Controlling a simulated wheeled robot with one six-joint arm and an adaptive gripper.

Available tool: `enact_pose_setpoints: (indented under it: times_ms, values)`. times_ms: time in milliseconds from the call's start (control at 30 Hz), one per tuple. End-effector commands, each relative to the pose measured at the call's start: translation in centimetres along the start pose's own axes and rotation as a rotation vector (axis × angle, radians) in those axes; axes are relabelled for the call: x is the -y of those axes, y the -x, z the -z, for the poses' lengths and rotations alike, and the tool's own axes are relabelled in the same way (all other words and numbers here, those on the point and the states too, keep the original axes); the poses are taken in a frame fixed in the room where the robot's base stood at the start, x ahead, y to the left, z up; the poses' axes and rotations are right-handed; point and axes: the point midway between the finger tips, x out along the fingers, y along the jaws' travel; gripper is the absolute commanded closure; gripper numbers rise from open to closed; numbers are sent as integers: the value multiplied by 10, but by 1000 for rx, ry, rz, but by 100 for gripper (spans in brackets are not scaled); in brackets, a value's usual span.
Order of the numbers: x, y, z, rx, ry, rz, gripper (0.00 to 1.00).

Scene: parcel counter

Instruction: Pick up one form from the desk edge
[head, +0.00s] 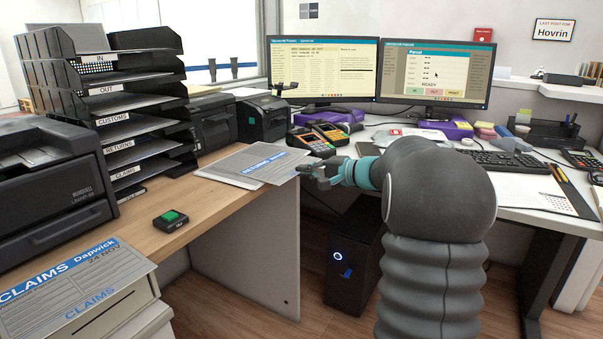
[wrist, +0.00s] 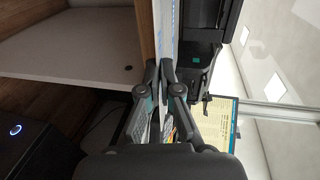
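In the wrist view the fingertips of my gripper (wrist: 160,66) nearly meet at the end of the pale form (wrist: 170,22). They look shut on its edge, though the contact itself is small and partly hidden.
The wooden desk (head: 155,240) holds a black labelled tray tower (head: 115,110), printers and a green-button box (head: 171,219). A claims box (head: 85,285) stands at the front left. A black computer tower (head: 352,255) stands below my gripper. The white desk with monitors is on the right.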

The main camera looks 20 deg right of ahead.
Motion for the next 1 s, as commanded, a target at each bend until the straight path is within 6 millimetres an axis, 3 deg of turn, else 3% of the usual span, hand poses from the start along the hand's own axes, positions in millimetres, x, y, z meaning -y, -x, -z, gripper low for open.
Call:
enact_pose_setpoints:
  times_ms: [233,567,1000]
  values:
    - [-4,23,0,-1,1,-1,100]
    - [-3,25,0,0,0,-1,100]
    - [14,58,0,-1,1,0,100]
